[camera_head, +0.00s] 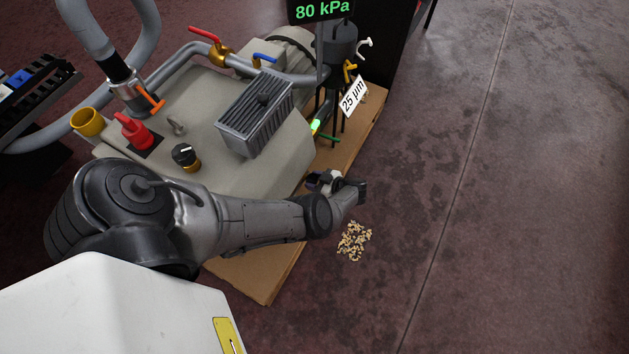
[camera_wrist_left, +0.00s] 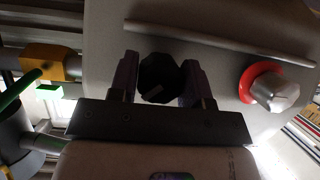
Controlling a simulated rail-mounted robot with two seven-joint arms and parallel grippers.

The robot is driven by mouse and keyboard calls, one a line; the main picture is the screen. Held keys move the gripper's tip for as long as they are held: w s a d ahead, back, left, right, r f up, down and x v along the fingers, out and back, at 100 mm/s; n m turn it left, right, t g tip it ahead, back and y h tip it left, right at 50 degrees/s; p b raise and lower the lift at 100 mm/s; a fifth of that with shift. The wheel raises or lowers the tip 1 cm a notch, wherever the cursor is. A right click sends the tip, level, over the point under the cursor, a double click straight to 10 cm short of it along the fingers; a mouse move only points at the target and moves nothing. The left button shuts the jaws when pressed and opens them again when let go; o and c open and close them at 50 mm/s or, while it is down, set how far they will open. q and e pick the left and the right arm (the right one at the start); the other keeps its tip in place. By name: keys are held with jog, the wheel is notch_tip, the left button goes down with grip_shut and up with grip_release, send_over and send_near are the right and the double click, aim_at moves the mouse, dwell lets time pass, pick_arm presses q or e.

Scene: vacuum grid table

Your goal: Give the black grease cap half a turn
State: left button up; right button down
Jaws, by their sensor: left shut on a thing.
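The black cap (camera_wrist_left: 162,76) shows in the left wrist view as a dark faceted round cap with a short grey mark, on the grey face of the machine (camera_wrist_left: 215,65). My left gripper (camera_wrist_left: 157,82) is shut on it, one finger on each side. In the head view my left gripper (camera_head: 338,184) is at the right end of the pump body, low beside it; the cap is hidden there. My right gripper is in neither view.
A silver knob (camera_wrist_left: 278,93) with a red ring sits right of the cap. A brass fitting (camera_wrist_left: 46,66) with a green lever is on the left. A finned grey block (camera_head: 255,115) and a black knob (camera_head: 185,157) stand on the pump. Granules (camera_head: 355,241) lie on the floor.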

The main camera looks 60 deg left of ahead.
pick_arm(q)
jog(key=shift+f+m+g+h+b, duration=0.3)
jog(key=shift+m+g+b, duration=0.35)
jog(key=shift+m, duration=0.25)
jog(key=shift+r+m+g+h+b, duration=0.1)
jog(key=shift+m+g+h+b, duration=0.2)
jog(key=shift+m+g+b, duration=0.6)
jog(key=shift+r+m+g+b, duration=0.1)
jog(key=shift+m+g+b, duration=0.35)
jog(key=shift+m+b, duration=0.55)
jog(key=shift+r+m, duration=0.1)
jog(key=shift+m, duration=0.2)
jog(key=o, duration=0.9)
